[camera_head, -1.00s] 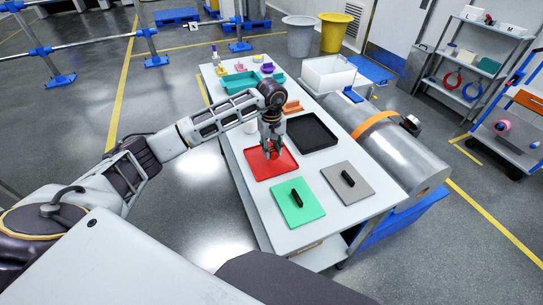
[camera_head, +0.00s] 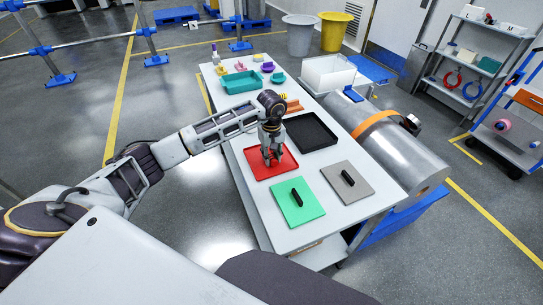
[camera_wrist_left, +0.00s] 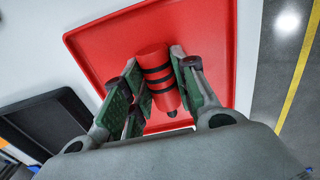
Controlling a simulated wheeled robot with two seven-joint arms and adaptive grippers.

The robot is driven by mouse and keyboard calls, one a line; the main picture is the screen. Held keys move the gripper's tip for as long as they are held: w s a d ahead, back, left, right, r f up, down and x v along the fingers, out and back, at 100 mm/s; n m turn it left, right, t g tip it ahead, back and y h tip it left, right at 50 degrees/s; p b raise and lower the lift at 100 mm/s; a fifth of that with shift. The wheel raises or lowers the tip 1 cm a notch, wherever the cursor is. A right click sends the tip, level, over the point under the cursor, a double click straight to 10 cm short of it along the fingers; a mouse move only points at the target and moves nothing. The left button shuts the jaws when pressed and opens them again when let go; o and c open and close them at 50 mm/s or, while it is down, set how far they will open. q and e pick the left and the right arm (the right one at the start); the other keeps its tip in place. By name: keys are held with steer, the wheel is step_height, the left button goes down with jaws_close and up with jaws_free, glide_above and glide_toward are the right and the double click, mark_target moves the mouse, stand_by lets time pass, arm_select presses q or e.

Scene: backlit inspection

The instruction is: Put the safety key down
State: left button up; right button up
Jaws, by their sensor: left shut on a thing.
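The safety key (camera_wrist_left: 155,68) shows in the left wrist view as a red cylinder with black bands and a dark tip. My left gripper (camera_wrist_left: 158,85) is shut on it, with a green-padded finger on each side. In the head view my left gripper (camera_head: 272,160) is low over the red tray (camera_head: 262,171), and the fingers mostly hide the key. The red tray also fills the background in the left wrist view (camera_wrist_left: 105,40). I cannot tell whether the key touches the tray. My right gripper is not seen.
A black tray (camera_head: 325,127) lies to the right of the red one. A green plate (camera_head: 285,213) and a grey plate (camera_head: 361,190), each with a black handle, lie nearer. A teal bin (camera_head: 236,84) and small coloured items stand at the table's far end.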

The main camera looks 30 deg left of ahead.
mark_target(272, 155)
arm_select(q)
steer(key=o, duration=1)
steer(key=shift+c, duration=0.2)
steer(key=shift+o, duration=0.4)
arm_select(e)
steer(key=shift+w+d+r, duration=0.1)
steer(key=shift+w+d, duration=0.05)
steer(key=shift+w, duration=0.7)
arm_select(q)
steer(key=shift+r, duration=0.15)
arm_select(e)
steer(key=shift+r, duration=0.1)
arm_select(q)
steer(key=shift+r, duration=0.75)
step_height(272, 155, up, 10)
steer(key=b, duration=0.1)
steer(key=shift+r, duration=0.25)
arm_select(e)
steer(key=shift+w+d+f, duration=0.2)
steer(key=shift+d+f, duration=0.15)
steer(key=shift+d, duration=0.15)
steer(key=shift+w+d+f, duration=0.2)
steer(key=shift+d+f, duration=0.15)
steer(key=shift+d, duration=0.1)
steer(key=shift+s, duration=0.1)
